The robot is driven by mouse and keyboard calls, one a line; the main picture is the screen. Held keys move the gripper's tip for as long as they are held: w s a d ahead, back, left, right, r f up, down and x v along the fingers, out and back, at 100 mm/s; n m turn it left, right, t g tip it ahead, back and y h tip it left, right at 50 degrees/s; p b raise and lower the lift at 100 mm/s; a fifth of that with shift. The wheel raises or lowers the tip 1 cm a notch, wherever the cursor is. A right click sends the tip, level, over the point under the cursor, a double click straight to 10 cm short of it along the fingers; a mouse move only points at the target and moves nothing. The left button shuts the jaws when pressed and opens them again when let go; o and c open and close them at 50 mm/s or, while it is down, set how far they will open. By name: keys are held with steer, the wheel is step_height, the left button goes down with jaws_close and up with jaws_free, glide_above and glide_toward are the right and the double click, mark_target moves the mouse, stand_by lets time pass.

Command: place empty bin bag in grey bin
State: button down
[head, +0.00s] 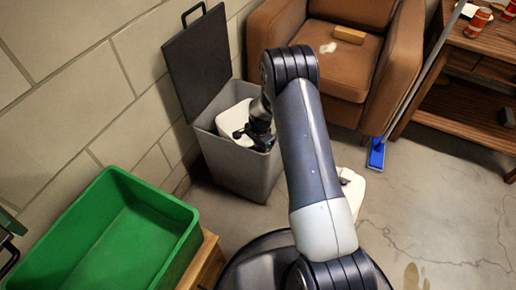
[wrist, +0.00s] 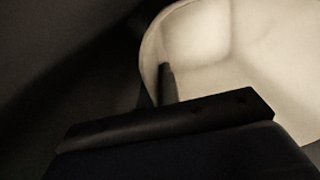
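The grey bin (head: 240,170) stands against the wall with its dark lid (head: 198,62) swung up and open. A white bin bag (head: 236,118) sits in the bin's mouth, with part of it showing above the rim. My gripper (head: 259,133) is at the bin's opening, over the right part of the bag. In the wrist view the pale bag (wrist: 235,50) fills the upper right, close to a dark gripper finger (wrist: 165,85). The view is dark, and I cannot tell whether the fingers are closed on the bag.
A green crate (head: 186,233) stands at the lower left. A brown armchair (head: 350,85) is behind the bin to the right. A blue-headed mop (head: 377,155) leans by a wooden table (head: 480,50). A white object (head: 352,190) is partly hidden behind my arm. Floor at right is mostly clear.

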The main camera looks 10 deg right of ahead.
steer(key=shift+f+b, duration=0.55)
steer(key=c, duration=1.7)
jaws_free()
steer(key=r+p, duration=0.2)
steer(key=r, duration=0.2)
steer(key=r+p, duration=0.1)
steer(key=r, duration=0.4)
steer(key=r+p, duration=0.2)
steer(key=r, duration=0.2)
steer(key=shift+s+d+r+p, duration=0.15)
steer(key=shift+s+d+p, duration=0.05)
steer(key=shift+s+p, duration=0.2)
